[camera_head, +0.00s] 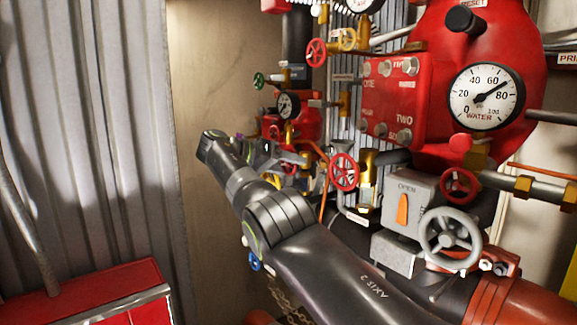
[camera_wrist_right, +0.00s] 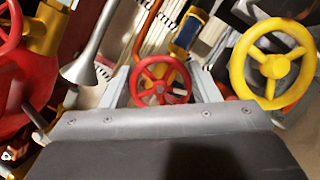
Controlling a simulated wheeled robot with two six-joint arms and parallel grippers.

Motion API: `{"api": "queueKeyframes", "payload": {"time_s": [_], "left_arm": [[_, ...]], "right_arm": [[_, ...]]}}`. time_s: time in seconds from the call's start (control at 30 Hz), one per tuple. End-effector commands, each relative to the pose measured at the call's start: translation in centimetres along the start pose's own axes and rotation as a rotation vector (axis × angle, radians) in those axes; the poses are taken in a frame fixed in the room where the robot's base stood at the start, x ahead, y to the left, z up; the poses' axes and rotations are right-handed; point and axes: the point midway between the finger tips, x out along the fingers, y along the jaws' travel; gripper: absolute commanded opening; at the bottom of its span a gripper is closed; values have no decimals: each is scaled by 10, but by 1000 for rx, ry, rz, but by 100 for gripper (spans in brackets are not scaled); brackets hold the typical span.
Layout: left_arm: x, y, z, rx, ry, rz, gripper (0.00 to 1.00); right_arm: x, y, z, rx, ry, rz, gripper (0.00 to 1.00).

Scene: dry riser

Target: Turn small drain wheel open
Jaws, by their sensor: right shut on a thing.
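A small red handwheel (camera_wrist_right: 160,88) sits between the two fingers of my right gripper (camera_wrist_right: 158,78) in the right wrist view. I take it as the small drain wheel, though no label on it can be read. The gripper is shut on it. In the head view my right gripper (camera_head: 299,158) is small and partly hidden among the pipework beyond my arm, so the contact is not clear there. My left gripper is not in view.
A yellow handwheel (camera_wrist_right: 272,64) stands close to the right of the gripper. In the head view another red handwheel (camera_head: 343,172), a grey handwheel (camera_head: 450,238) and a water gauge (camera_head: 486,97) are to the right. A red box (camera_head: 95,290) stands at lower left.

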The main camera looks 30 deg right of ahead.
Motion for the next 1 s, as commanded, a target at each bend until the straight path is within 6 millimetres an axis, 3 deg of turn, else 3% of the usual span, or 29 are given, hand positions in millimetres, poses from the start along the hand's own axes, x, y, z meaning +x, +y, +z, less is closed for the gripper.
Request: {"api": "queueKeyframes", "payload": {"time_s": [0.33,0.37,0.5,1.0], "left_arm": [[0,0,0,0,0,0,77],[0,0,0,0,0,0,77],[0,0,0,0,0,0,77],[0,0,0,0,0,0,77]], "right_arm": [[-1,0,-1,-3,2,0,33],[-1,0,-1,-3,2,0,58],[0,0,0,-3,1,0,76],[0,0,0,0,0,0,77]]}}
